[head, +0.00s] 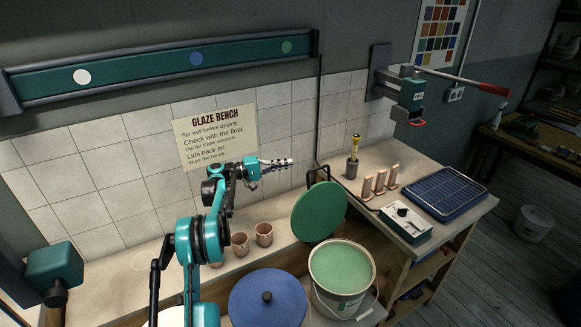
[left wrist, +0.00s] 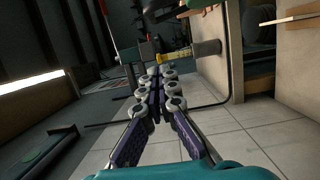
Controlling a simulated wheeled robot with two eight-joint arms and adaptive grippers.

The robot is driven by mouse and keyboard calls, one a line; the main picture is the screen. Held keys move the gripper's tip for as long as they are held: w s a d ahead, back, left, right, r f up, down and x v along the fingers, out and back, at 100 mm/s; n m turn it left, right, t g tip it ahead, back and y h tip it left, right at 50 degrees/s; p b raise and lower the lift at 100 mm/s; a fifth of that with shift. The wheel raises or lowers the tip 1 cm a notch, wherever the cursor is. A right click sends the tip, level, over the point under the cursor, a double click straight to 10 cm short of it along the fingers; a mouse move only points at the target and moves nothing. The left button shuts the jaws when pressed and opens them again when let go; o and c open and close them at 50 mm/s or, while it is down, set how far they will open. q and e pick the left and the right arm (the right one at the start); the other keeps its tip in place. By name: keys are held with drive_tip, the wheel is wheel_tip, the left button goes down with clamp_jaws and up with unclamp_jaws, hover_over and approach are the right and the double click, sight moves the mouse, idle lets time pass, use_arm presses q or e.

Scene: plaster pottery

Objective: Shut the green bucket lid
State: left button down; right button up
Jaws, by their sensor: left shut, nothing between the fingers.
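The green lid (head: 318,212) is a round disc standing tilted up, raised at the back of the green bucket. The green bucket (head: 342,302) is pale, with its top open and green glaze (head: 342,266) showing inside. My left gripper (head: 291,161) is above the bench, left of and higher than the lid, with its fingers pointing right and apart from the lid. The fingers are closed together and empty; they also show in the left wrist view (left wrist: 158,82). My right gripper is in neither view.
A blue-lidded bucket (head: 267,298) stands left of the green one. Clay cups (head: 264,234) are behind it. A black bracket (head: 318,172) rises behind the lid. A yellow-topped float (head: 354,148), copper-coloured pieces (head: 380,183), a control box (head: 404,221) and blue rack (head: 445,193) are to the right.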

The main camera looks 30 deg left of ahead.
use_arm(q)
drive_tip(key=w+d+b, duration=0.3)
drive_tip(key=d, duration=0.5)
drive_tip(key=shift+d, duration=0.25)
